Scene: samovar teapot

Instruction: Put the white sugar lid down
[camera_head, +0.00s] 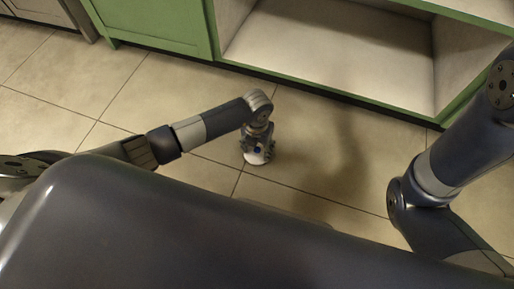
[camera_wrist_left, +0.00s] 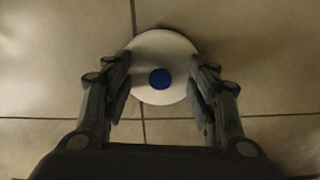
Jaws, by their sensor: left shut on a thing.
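The white sugar lid (camera_wrist_left: 165,45) is a round white disc with a blue knob (camera_wrist_left: 160,79) in the left wrist view. In the head view the lid (camera_head: 256,157) shows as a small white shape under my left gripper (camera_head: 258,148). My left gripper (camera_wrist_left: 160,88) is shut on the lid, with one finger at each side of it. The gripper points down at the tiled floor. I cannot tell whether the lid touches the floor or hangs above it. My right gripper is not in view; only parts of my right arm show at the right.
A green cabinet with an open, empty lower shelf (camera_head: 330,55) stands at the back, beside a closed green door (camera_head: 155,25). The beige tiled floor (camera_head: 330,140) around the lid is clear. A grey cabinet corner (camera_head: 45,12) is at the upper left.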

